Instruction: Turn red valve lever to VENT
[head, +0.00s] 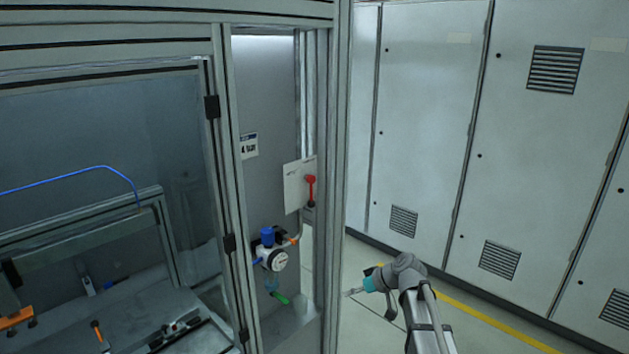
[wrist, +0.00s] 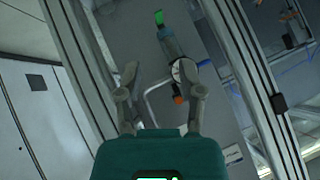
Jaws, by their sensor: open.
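The red valve lever (head: 311,187) stands upright on a grey valve body at the right edge of a white plate (head: 293,190), inside the narrow bay of the framed machine. The markings on the plate are too small to read. My gripper (head: 352,292) is outside the frame, below and to the right of the lever and clear of it. In the wrist view my gripper (wrist: 162,82) has its fingers spread, with nothing between them. I cannot make out the red lever in the wrist view.
A pressure regulator (head: 274,257) with a blue knob, dial and green tip hangs below left of the lever; it also shows in the wrist view (wrist: 183,70). An aluminium post (head: 336,150) stands right of the lever. Grey cabinets (head: 425,120) line the right, with floor between.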

